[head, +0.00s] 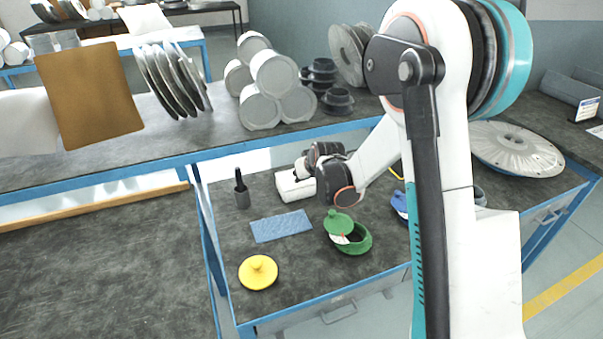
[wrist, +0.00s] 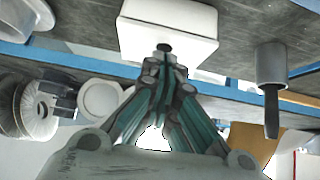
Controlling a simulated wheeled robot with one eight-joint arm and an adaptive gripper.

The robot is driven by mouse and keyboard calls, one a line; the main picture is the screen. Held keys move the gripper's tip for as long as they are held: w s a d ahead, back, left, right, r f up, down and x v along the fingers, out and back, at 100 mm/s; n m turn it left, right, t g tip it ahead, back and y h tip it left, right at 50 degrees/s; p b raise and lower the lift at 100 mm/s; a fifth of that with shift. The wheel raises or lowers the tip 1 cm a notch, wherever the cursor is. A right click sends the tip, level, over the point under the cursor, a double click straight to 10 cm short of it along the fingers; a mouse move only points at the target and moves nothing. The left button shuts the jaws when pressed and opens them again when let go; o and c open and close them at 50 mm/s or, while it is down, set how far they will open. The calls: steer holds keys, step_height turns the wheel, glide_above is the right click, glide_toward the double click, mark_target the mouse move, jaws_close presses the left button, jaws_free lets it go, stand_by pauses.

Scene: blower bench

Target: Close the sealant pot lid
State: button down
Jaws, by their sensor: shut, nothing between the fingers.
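A green pot (head: 357,245) stands on the lower bench in the head view. Its green lid (head: 339,221) is raised and tilted over the left of the rim, leaving part of the opening showing. My gripper is shut and empty in the wrist view (wrist: 165,70), its tips close to a dark knob on a white box (wrist: 168,28); I cannot tell whether they touch. In the head view the white box (head: 290,188) is behind and left of the green pot, with my gripper (head: 300,170) beside it. The green pot does not show in the wrist view.
A yellow knobbed lid (head: 258,273) lies front left, a blue cloth (head: 281,226) left of the pot. A grey cup with a dark handle (head: 241,197) stands behind the cloth. A blue item (head: 399,203) is partly hidden by my arm. White cylinders (head: 272,85) sit on the raised shelf.

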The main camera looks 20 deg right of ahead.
stand_by(0.3)
step_height(320, 180, up, 4)
steer(key=p, duration=0.3)
steer(key=s+f+p, duration=0.1)
steer(key=s+f, duration=0.2)
steer(key=s, duration=0.6)
steer(key=w+a+r+v, duration=0.1)
steer(key=v, duration=1.7)
steer(key=s+r, duration=0.3)
steer(key=s, duration=0.6)
steer(key=s+a+r+m+g, duration=0.1)
steer(key=s+r, duration=0.2)
steer(key=s, duration=0.6)
steer(key=shift+s+h, duration=0.25)
steer(key=shift+h, duration=0.15)
steer(key=shift+a, duration=0.1)
